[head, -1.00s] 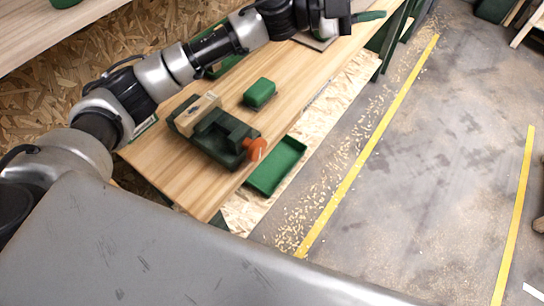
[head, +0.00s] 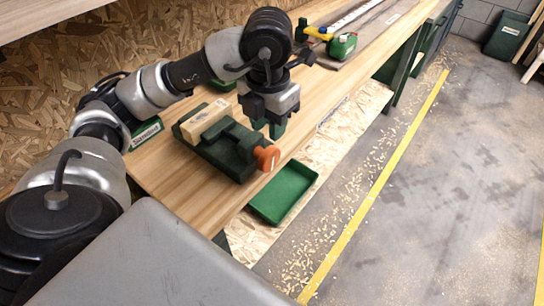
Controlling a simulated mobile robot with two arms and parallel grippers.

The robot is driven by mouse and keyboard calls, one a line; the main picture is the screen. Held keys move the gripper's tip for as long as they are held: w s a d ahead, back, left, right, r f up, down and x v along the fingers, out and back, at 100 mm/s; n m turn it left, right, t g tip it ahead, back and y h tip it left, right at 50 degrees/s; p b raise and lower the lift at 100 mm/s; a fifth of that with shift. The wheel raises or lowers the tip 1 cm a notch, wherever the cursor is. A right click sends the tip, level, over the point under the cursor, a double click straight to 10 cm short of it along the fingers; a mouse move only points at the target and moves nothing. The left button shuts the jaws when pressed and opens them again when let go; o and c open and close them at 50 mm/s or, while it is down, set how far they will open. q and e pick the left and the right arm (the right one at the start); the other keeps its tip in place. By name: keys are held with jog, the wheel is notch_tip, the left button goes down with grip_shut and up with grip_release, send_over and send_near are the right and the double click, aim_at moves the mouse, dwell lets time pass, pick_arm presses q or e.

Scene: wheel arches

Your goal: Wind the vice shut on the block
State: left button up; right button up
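The dark green vice (head: 225,158) sits on the wooden bench near its front edge. A pale wooden block (head: 204,121) lies in it toward the back left; I cannot tell whether the movable jaw touches it. The orange handle (head: 267,158) is at the vice's front right end. My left gripper (head: 268,128) points down just behind and above the handle, apart from it. My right gripper is not in view.
A green tray (head: 284,192) lies below the bench's front edge. A green and white container (head: 342,46) and a yellow-handled item (head: 318,33) lie farther along the bench. A green labelled box (head: 146,132) is left of the vice. The bench (head: 165,180) is bare before the vice.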

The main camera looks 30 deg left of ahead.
aim_at(269, 149)
pick_arm(q)
notch_tip(269, 149, down, 9)
jog(key=shift+r, duration=0.1)
dwell(0.3)
grip_shut()
